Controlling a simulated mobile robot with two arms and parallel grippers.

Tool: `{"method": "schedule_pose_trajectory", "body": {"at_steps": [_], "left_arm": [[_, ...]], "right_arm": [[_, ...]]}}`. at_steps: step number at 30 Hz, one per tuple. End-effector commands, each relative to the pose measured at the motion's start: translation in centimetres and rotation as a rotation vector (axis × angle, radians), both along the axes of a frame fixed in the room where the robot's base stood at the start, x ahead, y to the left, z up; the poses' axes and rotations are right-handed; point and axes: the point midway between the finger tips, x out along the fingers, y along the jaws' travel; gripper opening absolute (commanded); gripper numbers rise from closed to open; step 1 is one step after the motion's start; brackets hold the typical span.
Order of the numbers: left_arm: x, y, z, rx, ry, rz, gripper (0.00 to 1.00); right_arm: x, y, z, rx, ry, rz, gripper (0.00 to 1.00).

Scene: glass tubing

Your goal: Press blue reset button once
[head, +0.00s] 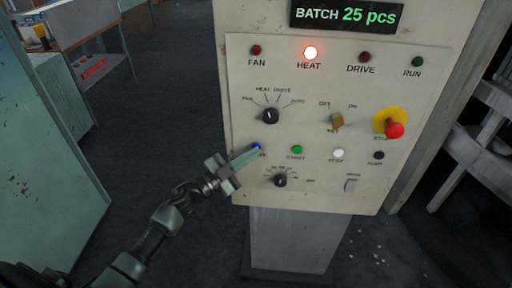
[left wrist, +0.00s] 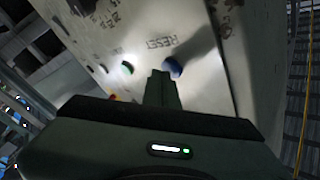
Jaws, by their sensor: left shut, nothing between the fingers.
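The blue reset button (head: 256,146) is at the lower left of the beige control panel (head: 300,215), partly hidden by my left gripper (head: 252,151). In the left wrist view the blue button (left wrist: 173,68) sits below the word RESET, just right of the fingertips (left wrist: 161,74). My left gripper is shut and empty. Its tips are at or very near the button; I cannot tell whether they touch it. My right gripper is not in view.
A green button (head: 297,149), a white button (head: 338,153) and a black button (head: 378,155) are in the same row. A red stop knob (head: 395,130) is at right. The HEAT lamp (head: 311,52) glows. A green cabinet (head: 50,140) stands at left.

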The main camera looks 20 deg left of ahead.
Motion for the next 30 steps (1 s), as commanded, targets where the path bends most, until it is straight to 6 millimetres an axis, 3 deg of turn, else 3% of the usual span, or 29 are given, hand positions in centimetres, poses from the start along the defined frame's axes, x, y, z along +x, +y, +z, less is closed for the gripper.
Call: {"method": "schedule_pose_trajectory", "body": {"at_steps": [19,30], "left_arm": [[0.4,0.1,0.0,0.000,0.000,0.001,0.00],[-1.1,-0.3,0.1,-0.001,0.000,0.000,0.00]], "right_arm": [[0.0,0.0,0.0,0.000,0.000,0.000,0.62],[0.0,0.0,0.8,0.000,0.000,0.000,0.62]]}}
